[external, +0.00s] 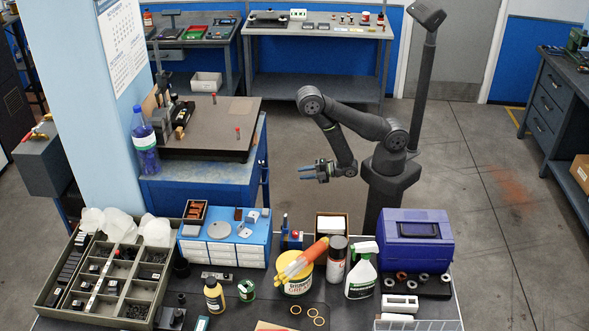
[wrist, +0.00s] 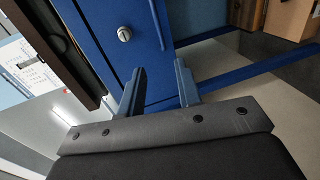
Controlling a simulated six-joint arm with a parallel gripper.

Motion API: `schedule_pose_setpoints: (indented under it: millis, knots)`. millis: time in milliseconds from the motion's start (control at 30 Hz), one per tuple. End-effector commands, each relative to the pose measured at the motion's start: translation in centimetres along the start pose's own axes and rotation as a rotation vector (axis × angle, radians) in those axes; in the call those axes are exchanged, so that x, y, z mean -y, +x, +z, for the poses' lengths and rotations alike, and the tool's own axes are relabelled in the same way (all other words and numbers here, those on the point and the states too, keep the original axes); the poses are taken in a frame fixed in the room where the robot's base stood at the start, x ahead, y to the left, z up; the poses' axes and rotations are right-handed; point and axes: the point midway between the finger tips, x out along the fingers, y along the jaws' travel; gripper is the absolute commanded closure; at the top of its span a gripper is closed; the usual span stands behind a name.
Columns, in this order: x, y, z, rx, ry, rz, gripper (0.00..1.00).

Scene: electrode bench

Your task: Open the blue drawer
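The blue drawer (wrist: 100,30) is in a blue cabinet (external: 200,192) under the dark-topped bench at left of centre in the external view. Its front faces my arm and looks shut. It carries a round silver lock or knob (wrist: 125,34) and a slim blue bar handle (wrist: 157,22), which also stands out at the cabinet's right side in the external view (external: 264,182). My gripper (external: 303,172) points left toward the cabinet, short of the handle. In the wrist view its two blue-grey fingers (wrist: 161,68) are apart, with nothing held between them.
The front table holds a parts tray (external: 110,280), a purple-blue toolbox (external: 415,245) and several bottles. Open floor lies between the cabinet and my arm.

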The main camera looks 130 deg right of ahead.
Motion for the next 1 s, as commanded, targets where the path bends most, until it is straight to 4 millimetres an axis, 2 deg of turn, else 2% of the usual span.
schedule_pose_setpoints:
  millis: [600,800,1000]
  knots:
    - [-0.2,12.9,0.0,0.000,0.003,0.005,0.69]
    - [-0.2,15.4,0.0,0.000,0.003,0.003,0.69]
    - [-0.2,16.2,0.0,0.000,0.002,0.002,0.69]
